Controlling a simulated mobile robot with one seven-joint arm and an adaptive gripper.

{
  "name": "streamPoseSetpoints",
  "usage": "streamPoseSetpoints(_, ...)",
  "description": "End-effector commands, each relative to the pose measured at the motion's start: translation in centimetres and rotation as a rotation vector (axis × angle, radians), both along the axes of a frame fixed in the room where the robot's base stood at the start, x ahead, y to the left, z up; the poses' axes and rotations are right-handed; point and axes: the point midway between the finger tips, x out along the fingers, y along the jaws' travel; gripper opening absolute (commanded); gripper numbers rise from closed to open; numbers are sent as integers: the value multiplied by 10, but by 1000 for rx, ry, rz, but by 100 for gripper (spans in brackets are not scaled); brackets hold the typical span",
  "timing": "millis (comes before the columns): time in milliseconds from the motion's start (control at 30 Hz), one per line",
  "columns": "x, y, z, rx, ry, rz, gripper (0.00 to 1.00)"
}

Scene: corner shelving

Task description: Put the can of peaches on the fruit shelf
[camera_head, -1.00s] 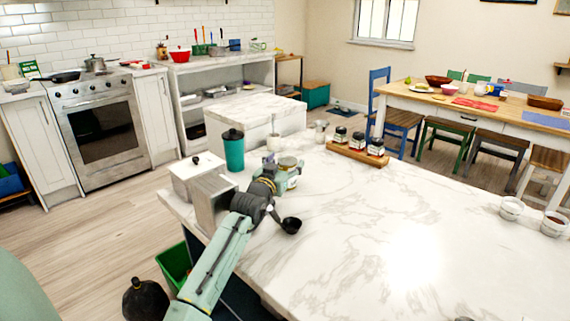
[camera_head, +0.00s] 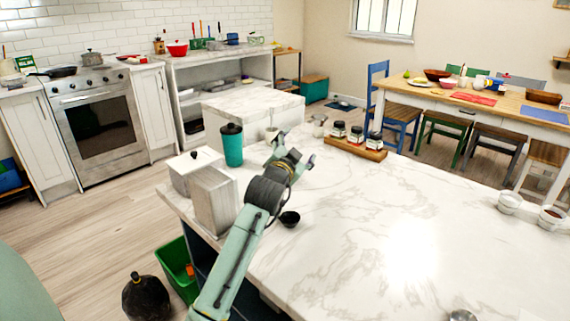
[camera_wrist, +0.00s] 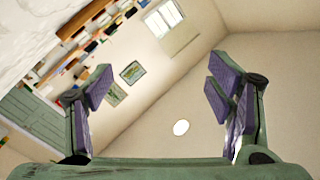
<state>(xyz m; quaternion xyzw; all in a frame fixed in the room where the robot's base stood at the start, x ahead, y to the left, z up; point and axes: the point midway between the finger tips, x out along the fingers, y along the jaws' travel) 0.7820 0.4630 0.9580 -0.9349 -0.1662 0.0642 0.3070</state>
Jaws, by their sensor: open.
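I cannot make out a can of peaches in either view. No shelf can be told as the fruit shelf. My gripper (camera_head: 292,156) is above the near-left part of the marble counter (camera_head: 400,215) in the head view, partly hidden by my own arm. In the wrist view my gripper (camera_wrist: 160,90) has its purple-padded fingers wide apart with nothing between them. That view is tilted and looks toward the wall, window and ceiling.
A teal tumbler (camera_head: 232,147), a white canister (camera_head: 190,172) and a grey box (camera_head: 213,200) stand left of my arm. A wooden tray (camera_head: 357,149) holds dark-lidded jars. White open shelving (camera_head: 187,110) stands behind. The counter's middle is clear.

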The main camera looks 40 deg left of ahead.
Motion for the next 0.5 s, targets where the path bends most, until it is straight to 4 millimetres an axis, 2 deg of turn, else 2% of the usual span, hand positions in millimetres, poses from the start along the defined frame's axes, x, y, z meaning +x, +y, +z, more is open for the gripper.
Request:
streamPoseSetpoints(100,20,-3,-16,276,244,42,74)
streamPoseSetpoints(233,33,-4,-36,638,587,73,74)
streamPoseSetpoints(367,35,-5,-47,1000,975,69,74)
streamPoseSetpoints(500,26,-9,-46,1300,1370,21,74)
